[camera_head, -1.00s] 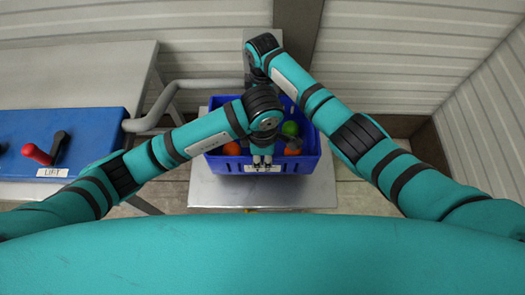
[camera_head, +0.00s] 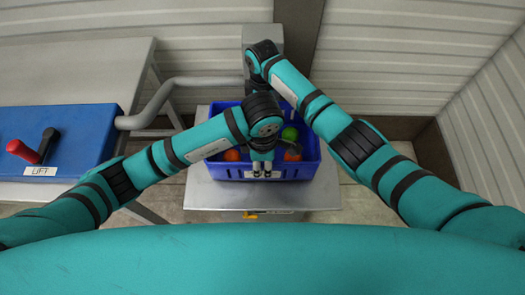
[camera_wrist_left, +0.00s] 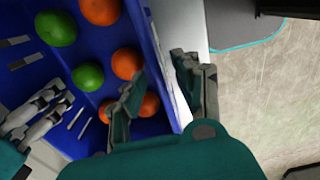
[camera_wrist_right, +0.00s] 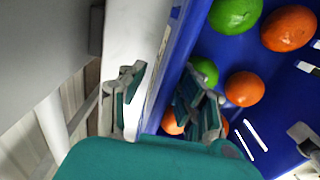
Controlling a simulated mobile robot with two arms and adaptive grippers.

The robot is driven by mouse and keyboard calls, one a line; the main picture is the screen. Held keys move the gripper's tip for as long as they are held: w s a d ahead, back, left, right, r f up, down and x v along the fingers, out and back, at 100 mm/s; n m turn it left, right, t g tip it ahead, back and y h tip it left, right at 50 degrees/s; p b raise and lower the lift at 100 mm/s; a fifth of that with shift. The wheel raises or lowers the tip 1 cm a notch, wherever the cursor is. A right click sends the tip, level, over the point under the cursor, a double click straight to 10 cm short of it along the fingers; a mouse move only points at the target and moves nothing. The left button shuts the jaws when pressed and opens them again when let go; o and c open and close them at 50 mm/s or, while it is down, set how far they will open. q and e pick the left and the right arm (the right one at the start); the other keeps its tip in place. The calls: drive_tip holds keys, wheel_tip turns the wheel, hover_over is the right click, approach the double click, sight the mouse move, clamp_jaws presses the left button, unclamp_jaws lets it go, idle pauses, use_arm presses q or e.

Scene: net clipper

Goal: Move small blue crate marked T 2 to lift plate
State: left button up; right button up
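The blue crate (camera_head: 225,173) holds orange and green fruit and sits on a grey metal plate (camera_head: 195,195). Its front label is too small to read. My left gripper (camera_head: 262,173) is at the crate's front wall. In the left wrist view my left gripper's fingers (camera_wrist_left: 158,64) are apart, one inside the crate (camera_wrist_left: 88,138) and one outside. In the right wrist view my right gripper's fingers (camera_wrist_right: 163,68) are apart too, on either side of the opposite wall of the crate (camera_wrist_right: 178,45). In the head view my arms hide the right gripper.
A blue control box (camera_head: 85,140) labelled LIFT, with a red and a black lever, lies on a grey table (camera_head: 60,75) at the left. A grey pipe (camera_head: 155,110) runs from it toward a grey post (camera_head: 277,40) behind the crate. Corrugated walls stand behind and at the right.

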use_arm(q)
wheel_tip(320, 180, up, 12)
use_arm(e)
wheel_tip(320, 180, up, 12)
idle(0.9)
idle(0.4)
